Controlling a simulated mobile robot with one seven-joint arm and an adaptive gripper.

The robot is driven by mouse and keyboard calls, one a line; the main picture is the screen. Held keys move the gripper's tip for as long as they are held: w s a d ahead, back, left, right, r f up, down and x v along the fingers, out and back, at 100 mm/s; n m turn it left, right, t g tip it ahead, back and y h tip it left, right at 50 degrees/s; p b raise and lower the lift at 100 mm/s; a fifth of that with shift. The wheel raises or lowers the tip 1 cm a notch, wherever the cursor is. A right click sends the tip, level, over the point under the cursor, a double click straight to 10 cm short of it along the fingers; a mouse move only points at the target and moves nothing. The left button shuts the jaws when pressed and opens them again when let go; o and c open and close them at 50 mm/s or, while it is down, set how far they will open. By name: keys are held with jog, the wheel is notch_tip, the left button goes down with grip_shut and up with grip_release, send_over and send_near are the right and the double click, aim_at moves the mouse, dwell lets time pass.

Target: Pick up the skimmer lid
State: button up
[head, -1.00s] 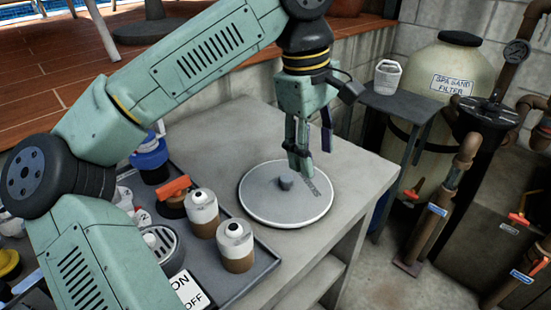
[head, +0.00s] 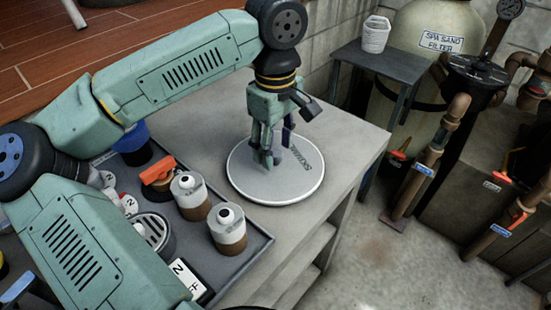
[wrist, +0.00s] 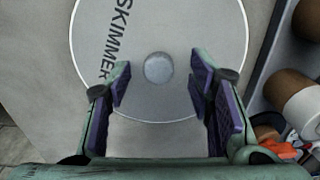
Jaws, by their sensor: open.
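The skimmer lid (head: 300,187) is a round, light grey disc with a pale rim, lying flat on the grey bench top. It has a small round knob in the middle and the word SKIMMER printed on it. It also shows in the wrist view (wrist: 190,40), with its knob (wrist: 158,68) beyond and between the fingertips. My gripper (head: 272,160) is open and points down over the lid, close to the knob. In the wrist view, my two purple-padded fingers (wrist: 160,85) stand apart with nothing between the pads. In the head view, the fingers partly hide the knob.
A dark tray (head: 262,238) left of the lid holds white-and-brown bottles (head: 228,230), an orange-handled valve (head: 158,172) and a round grate. A small dark table (head: 385,62) with a white container (head: 375,35) stands behind. The bench (head: 350,140) is clear right of the lid.

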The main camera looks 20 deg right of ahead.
jog(key=shift+f, duration=0.9)
jog(key=shift+c, duration=0.2)
grip_shut()
